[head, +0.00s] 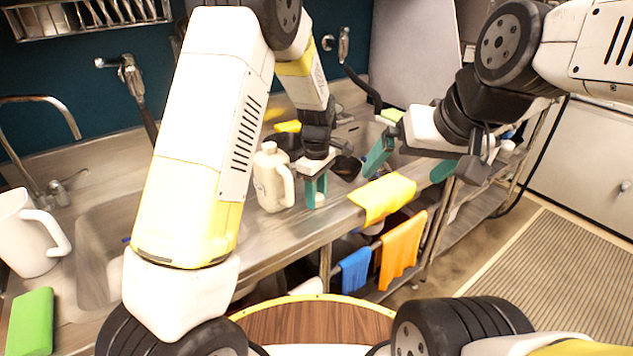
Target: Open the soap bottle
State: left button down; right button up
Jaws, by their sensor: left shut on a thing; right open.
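The cream soap bottle (271,185) stands upright on the steel counter, its handle facing right. Its narrow top is visible; whether a cap is on it is hard to tell. My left gripper (316,197) points down just right of the bottle, apart from its handle. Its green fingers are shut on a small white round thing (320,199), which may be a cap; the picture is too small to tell. My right gripper (412,166) is open and empty over the counter's right part, its green fingers wide apart.
A white pitcher (27,237) and a green sponge (31,322) are at the left, by a sink basin (103,235). A yellow cloth (383,197) lies over the counter's front edge. Blue (355,270) and orange (402,250) cloths hang below. Dark pots stand behind my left gripper.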

pick_arm(q)
jog(key=shift+f, duration=0.1)
jog(key=c, duration=0.9)
grip_release()
notch_tip(320, 180, up, 12)
jog(key=s+a+r+m+t+h, duration=0.25)
jog(key=s+a+r+m, duration=0.35)
jog(key=s+a+r, duration=0.4)
jog(key=s+a+r+m+t, duration=0.1)
jog(key=s+a+m+t, duration=0.1)
jog(key=s, duration=0.5)
jog(key=s+a+r+m+t, duration=0.1)
jog(key=s+a+m, duration=0.1)
jog(key=s+m, duration=0.2)
jog(key=s, duration=0.2)
jog(key=shift+s+t, duration=0.35)
jog(key=shift+s, duration=0.05)
